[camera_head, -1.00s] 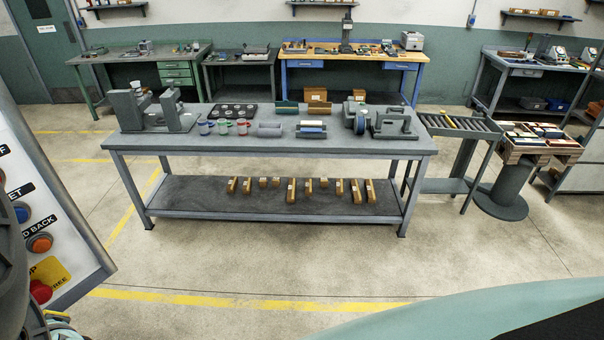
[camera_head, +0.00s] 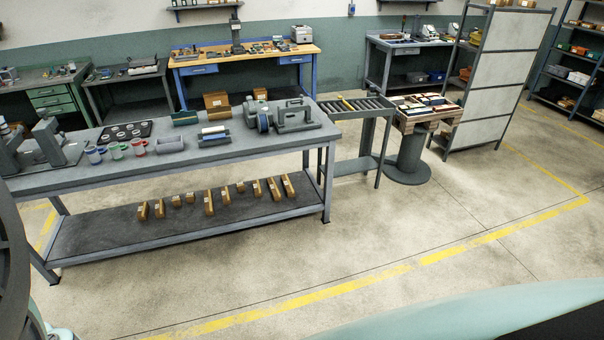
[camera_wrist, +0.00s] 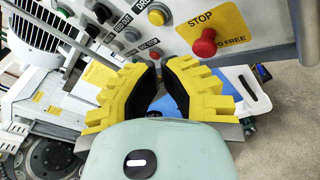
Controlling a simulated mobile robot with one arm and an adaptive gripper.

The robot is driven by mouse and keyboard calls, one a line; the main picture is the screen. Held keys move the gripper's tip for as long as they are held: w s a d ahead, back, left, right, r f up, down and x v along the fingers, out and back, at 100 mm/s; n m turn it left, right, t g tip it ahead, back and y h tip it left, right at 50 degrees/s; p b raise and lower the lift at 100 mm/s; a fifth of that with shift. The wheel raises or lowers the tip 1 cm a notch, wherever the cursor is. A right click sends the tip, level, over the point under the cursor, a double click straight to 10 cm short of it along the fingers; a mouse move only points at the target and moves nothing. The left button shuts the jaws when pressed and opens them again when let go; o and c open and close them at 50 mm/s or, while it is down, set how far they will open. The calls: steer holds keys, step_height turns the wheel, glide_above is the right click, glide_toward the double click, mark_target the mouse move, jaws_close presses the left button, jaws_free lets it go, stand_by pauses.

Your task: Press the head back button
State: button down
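A machine control panel (camera_wrist: 175,40) with several buttons fills the top of the wrist view. A yellow-orange round button (camera_wrist: 158,14) sits near its upper middle; I cannot read a head back label beside it. A red stop button (camera_wrist: 204,42) sits to its right, by a yellow STOP label. Smaller dark and grey buttons run down to the left. My gripper (camera_wrist: 160,69), with yellow fingers and black pads, is below the buttons and apart from them. Its fingers are open with a narrow gap and nothing between them. The panel is not in the head view now.
In the head view a grey workbench (camera_head: 235,155) holds cups and fixtures. A roller stand (camera_head: 355,115) and a crate of parts (camera_head: 425,112) stand to its right. The floor (camera_head: 400,220) in front is clear. White machine parts (camera_wrist: 65,85) lie left of my gripper.

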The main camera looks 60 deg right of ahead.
steer(key=shift+w, duration=0.1)
steer(key=w+a, duration=0.2)
steer(key=w, duration=0.6)
steer(key=shift+a+b, duration=0.3)
steer(key=shift+a, duration=0.05)
steer(key=shift+w+a, duration=0.1)
stand_by(1.3)
steer(key=shift+w+a, duration=0.1)
steer(key=shift+w, duration=0.25)
